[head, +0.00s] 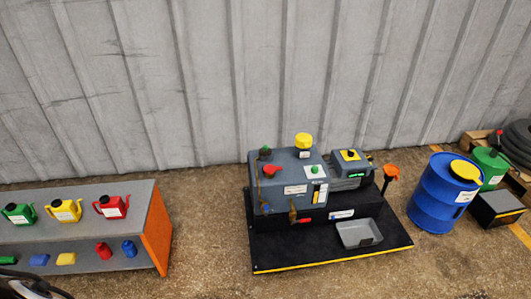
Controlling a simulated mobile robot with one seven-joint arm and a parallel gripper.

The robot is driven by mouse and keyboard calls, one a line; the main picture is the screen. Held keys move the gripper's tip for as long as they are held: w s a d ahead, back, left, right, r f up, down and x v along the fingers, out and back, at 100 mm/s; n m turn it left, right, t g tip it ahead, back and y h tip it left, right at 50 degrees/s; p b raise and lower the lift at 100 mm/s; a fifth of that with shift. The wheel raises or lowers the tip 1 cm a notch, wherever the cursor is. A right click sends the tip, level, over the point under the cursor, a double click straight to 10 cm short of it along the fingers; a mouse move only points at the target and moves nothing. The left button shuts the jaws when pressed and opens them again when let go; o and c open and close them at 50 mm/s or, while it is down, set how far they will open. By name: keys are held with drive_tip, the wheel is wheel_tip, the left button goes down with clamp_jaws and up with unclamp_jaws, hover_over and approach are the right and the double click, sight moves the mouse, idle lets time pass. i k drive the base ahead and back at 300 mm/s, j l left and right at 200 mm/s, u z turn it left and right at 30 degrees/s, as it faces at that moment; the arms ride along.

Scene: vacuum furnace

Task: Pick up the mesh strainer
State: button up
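I cannot make out a mesh strainer for certain. An orange funnel-shaped piece (390,171) stands on a dark stem at the right of the grey pump machine (285,180); whether it holds a mesh is too small to tell. The machine sits on a black base with a yellow front edge (330,262). A shallow grey tray (359,234) lies on the base in front of it. My gripper is not in view; a dark curved part at the bottom left corner is probably my arm.
A grey bench (140,197) with an orange end carries green (18,213), yellow (64,210) and red (111,206) cans, with small coloured items on a lower shelf. A blue drum (438,195) stands right. Floor (207,230) between bench and base is clear. A corrugated wall is behind.

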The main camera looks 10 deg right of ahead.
sight(264, 150)
drive_tip(key=u, duration=1.65)
drive_tip(key=z, duration=1.9)
drive_tip(key=i+l+z, duration=0.15)
drive_tip(key=i, duration=0.65)
drive_tip(key=i+l+z, duration=0.15)
drive_tip(key=i, duration=0.65)
